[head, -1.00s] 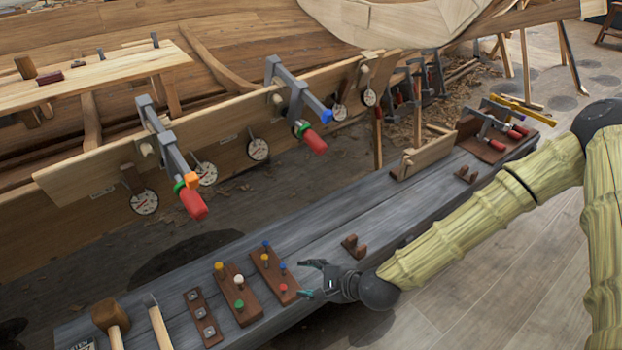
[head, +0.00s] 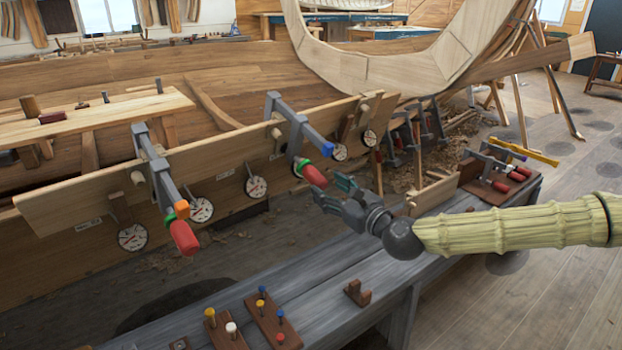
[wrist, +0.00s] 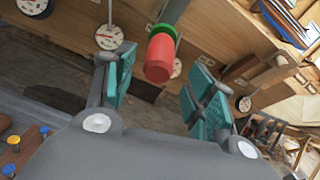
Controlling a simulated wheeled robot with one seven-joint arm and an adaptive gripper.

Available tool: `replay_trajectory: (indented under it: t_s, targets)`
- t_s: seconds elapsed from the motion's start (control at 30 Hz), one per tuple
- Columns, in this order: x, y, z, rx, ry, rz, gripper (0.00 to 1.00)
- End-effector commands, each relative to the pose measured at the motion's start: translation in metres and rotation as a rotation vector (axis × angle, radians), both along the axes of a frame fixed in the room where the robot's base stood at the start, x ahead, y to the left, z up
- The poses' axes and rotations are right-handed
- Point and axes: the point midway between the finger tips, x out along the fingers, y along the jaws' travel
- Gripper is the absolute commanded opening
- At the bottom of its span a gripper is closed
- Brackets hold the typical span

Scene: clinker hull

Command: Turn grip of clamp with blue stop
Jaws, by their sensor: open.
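The clamp with the blue stop (head: 327,149) is fixed on the hull plank, its grey bar (head: 287,108) sloping down to the right. Its red grip (head: 314,176) with a green collar points down at the lower end. My gripper (head: 335,194) is open and empty, just below and right of the red grip. In the wrist view the red grip (wrist: 159,58) hangs beyond and between the open teal finger pads of my gripper (wrist: 160,95). A small gap seems to remain. A second clamp (head: 158,172) with an orange stop (head: 181,209) and red grip stands to the left.
Round dial gauges (head: 256,187) hang along the plank (head: 105,196). The grey bench (head: 330,270) below carries peg blocks (head: 270,318) and a small brown rest (head: 357,292). More clamps (head: 495,170) lie on a rack at the right.

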Motion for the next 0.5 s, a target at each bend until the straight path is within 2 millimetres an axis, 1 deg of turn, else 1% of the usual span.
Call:
replay_trajectory:
  t_s: [0.03, 0.3, 0.5]
  targets:
    - [0.005, 0.006, 0.000, -0.001, 0.000, 0.002, 0.55]
    - [0.036, 0.030, -0.001, -0.003, -0.001, 0.003, 0.55]
    - [0.055, 0.044, -0.001, -0.002, 0.000, 0.002, 0.55]
